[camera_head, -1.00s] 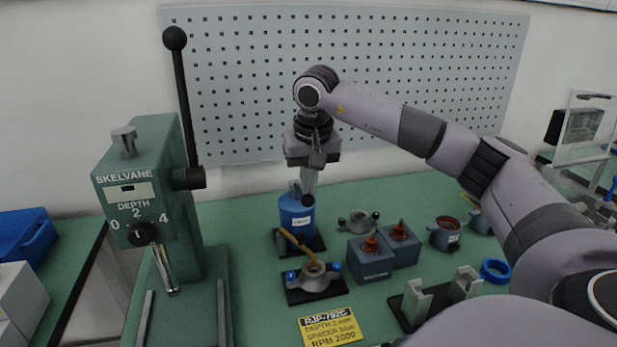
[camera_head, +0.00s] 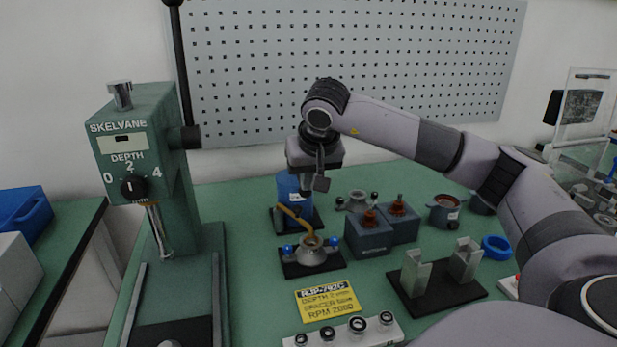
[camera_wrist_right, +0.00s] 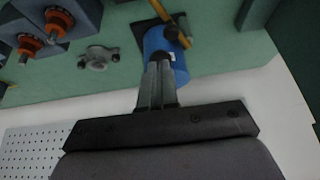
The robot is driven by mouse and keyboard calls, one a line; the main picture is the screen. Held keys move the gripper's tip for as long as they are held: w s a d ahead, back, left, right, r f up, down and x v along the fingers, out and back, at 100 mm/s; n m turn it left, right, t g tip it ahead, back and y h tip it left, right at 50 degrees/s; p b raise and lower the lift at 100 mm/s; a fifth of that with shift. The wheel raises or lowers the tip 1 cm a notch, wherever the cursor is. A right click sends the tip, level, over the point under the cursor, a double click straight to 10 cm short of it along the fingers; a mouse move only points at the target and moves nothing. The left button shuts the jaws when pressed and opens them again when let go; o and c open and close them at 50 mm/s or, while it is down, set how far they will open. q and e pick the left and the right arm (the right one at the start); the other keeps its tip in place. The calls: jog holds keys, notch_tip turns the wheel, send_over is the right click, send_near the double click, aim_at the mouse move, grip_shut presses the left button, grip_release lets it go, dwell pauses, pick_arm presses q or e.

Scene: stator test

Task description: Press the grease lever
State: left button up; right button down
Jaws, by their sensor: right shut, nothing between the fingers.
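The blue grease can (camera_head: 288,190) stands on a dark base at the back of the green bench, with a curved brass spout (camera_head: 296,217) at its front. My right gripper (camera_head: 318,184) points down at the can's top and covers part of it. In the right wrist view its fingers (camera_wrist_right: 160,84) are shut together and empty, overlapping the blue can (camera_wrist_right: 165,45). My left gripper is not in view.
A holder with a metal ring (camera_head: 311,252) sits under the spout. Grey blocks with copper-coloured parts (camera_head: 368,235) stand right of the can. The green press (camera_head: 140,170) stands at left. A yellow card (camera_head: 327,304) lies in front. The pegboard (camera_head: 400,60) is behind.

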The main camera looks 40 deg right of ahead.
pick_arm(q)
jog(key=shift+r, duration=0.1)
pick_arm(e)
jog(key=shift+f, duration=0.1)
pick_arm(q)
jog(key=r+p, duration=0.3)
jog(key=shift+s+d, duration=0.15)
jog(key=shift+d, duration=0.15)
pick_arm(e)
jog(key=v, duration=1.4)
jog(key=shift+w, duration=0.2)
